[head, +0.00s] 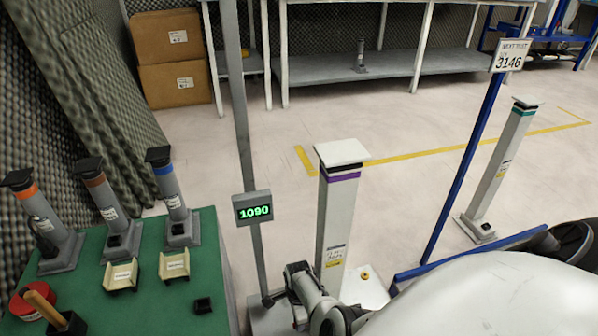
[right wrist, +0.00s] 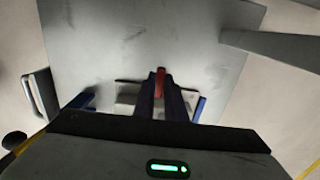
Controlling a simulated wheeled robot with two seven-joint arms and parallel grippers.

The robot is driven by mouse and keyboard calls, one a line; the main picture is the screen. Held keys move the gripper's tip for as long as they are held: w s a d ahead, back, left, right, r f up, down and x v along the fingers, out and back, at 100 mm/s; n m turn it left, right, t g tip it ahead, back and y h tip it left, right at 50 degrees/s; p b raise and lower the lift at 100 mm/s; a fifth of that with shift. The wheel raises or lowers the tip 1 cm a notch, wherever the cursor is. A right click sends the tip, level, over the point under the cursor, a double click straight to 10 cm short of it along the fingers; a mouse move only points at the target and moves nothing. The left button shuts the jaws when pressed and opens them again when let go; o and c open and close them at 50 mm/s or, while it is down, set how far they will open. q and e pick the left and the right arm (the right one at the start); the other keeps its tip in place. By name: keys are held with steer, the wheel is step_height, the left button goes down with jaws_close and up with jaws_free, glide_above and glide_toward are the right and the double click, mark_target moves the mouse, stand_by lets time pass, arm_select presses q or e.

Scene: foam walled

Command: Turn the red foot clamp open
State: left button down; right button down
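The red foot clamp (right wrist: 160,84) shows in the right wrist view as a short red lever over a grey steel foot plate (right wrist: 120,45). My right gripper (right wrist: 164,76) is over the plate, its two dark fingers close together with the red lever between them. They appear shut on it; the contact itself is partly hidden. In the head view my right arm reaches down to the foot plate (head: 268,318) of the grey pole (head: 243,120), which carries a display (head: 253,207) reading 1090. The clamp is hidden there. My left gripper is in neither view.
A white post (head: 337,220) with a purple band stands close beside my right arm. A green table (head: 145,300) with several grey posts is at the left. A blue pole (head: 465,165) and another white post (head: 500,165) stand at the right. Open floor lies behind.

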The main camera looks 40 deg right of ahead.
steer(key=shift+n, duration=0.3)
steer(key=n+p, duration=0.1)
steer(key=n, duration=0.2)
steer(key=shift+s+n, duration=0.15)
steer(key=shift+n, duration=0.15)
steer(key=n, duration=0.2)
steer(key=shift+n, duration=0.4)
steer(key=n, duration=0.2)
steer(key=shift+s+n+p, duration=0.1)
steer(key=shift+n+p, duration=0.2)
steer(key=shift+p, duration=0.1)
steer(key=shift+n, duration=1.1)
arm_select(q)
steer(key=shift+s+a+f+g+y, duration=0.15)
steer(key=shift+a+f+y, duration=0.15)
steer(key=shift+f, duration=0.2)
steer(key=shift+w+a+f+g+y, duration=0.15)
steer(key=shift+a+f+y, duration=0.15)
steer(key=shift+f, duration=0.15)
arm_select(e)
steer(key=shift+d+n, duration=0.1)
steer(key=shift+n, duration=0.7)
